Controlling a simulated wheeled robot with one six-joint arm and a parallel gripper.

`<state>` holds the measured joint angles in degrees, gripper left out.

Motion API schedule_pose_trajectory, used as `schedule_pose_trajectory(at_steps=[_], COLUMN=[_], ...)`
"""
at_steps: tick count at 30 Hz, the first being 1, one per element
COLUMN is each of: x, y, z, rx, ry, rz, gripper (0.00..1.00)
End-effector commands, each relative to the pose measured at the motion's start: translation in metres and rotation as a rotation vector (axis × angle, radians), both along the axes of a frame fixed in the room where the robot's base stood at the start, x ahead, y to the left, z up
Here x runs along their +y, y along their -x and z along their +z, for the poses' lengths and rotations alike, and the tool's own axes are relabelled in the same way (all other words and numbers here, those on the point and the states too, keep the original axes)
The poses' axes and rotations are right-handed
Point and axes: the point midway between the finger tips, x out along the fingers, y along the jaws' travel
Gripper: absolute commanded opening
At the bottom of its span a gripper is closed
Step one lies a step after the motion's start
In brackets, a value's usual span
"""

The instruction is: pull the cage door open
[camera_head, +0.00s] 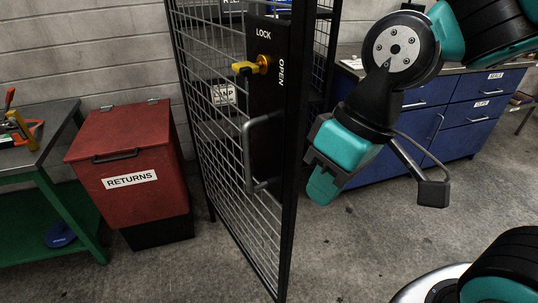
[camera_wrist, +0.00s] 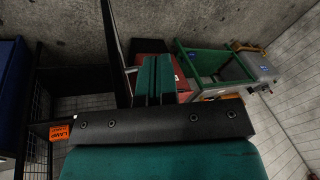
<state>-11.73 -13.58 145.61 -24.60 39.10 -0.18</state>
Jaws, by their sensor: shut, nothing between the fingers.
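The cage door (camera_head: 225,125) is a black-framed mesh panel standing ajar, angled out towards me. Its dark lock plate (camera_head: 265,100) reads LOCK and OPEN and bears a yellow lever (camera_head: 250,66) pointing left. A grey bar handle (camera_head: 248,155) sits below it. My gripper (camera_head: 324,187) is shut and empty, to the right of the door's near edge and apart from the handle in the picture. In the wrist view, my shut teal fingers (camera_wrist: 156,80) point ahead, with the door's dark edge (camera_wrist: 107,35) just left of them.
A red RETURNS bin (camera_head: 130,170) and a green workbench (camera_head: 45,195) stand left of the door. Blue drawers (camera_head: 460,115) stand behind my arm. Concrete floor (camera_head: 360,250) is clear right of the door.

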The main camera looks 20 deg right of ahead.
Motion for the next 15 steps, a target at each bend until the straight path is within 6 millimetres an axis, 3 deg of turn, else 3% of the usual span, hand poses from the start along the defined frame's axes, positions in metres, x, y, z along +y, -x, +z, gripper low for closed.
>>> schedule_pose_trajectory(at_steps=[1,5,9,15], x=[-0.012,-0.057,-0.077,-0.108], y=[-0.018,-0.072,-0.114,-0.157], z=[0.019,0.032,0.016,-0.002], rx=[0.012,0.046,0.156,0.313], ry=[0.016,0.06,-0.021,-0.245], rz=[-0.074,-0.286,-0.32,-0.237], gripper=[0.0,0.0,0.0,0.0])
